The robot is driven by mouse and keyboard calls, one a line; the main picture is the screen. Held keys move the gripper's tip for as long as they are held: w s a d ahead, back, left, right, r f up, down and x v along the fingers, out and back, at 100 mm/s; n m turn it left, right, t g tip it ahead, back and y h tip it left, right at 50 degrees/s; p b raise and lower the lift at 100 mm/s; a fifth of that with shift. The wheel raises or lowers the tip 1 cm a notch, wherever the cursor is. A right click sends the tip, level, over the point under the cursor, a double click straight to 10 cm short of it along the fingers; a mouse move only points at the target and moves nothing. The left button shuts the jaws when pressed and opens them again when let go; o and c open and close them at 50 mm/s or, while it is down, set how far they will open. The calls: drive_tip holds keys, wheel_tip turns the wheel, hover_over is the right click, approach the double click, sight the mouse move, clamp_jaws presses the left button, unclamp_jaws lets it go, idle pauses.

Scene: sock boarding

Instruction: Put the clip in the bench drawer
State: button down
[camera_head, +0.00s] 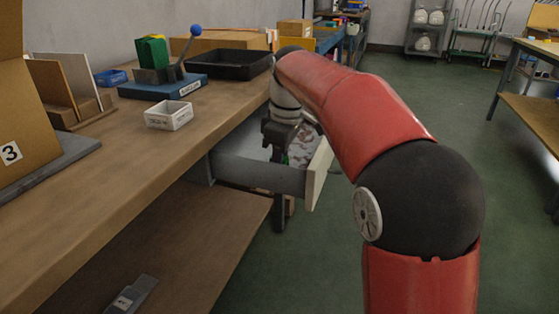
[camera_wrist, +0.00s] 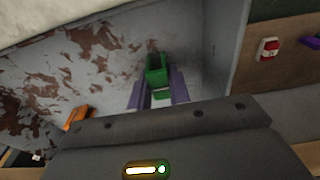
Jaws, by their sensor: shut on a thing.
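The bench drawer (camera_head: 258,174) stands pulled out from under the bench top, with a pale front panel and grey walls. In the wrist view its floor (camera_wrist: 100,62) is grey with brown patches. My gripper (camera_head: 281,157) is inside the drawer's outline, pointing down. In the wrist view its purple fingers are shut on a green clip (camera_wrist: 157,70), which shows above the drawer floor. I cannot tell whether the clip touches the floor. In the head view the clip is mostly hidden by my gripper and the drawer wall.
An orange item (camera_wrist: 77,117) shows at lower left in the wrist view. On the bench top (camera_head: 130,150) stand a white box (camera_head: 169,116), a blue-based press (camera_head: 162,88) and a black tray (camera_head: 231,64).

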drive_tip(key=shift+f, duration=0.2)
drive_tip(key=c, duration=1.3)
unclamp_jaws()
drive_tip(key=shift+r, duration=0.2)
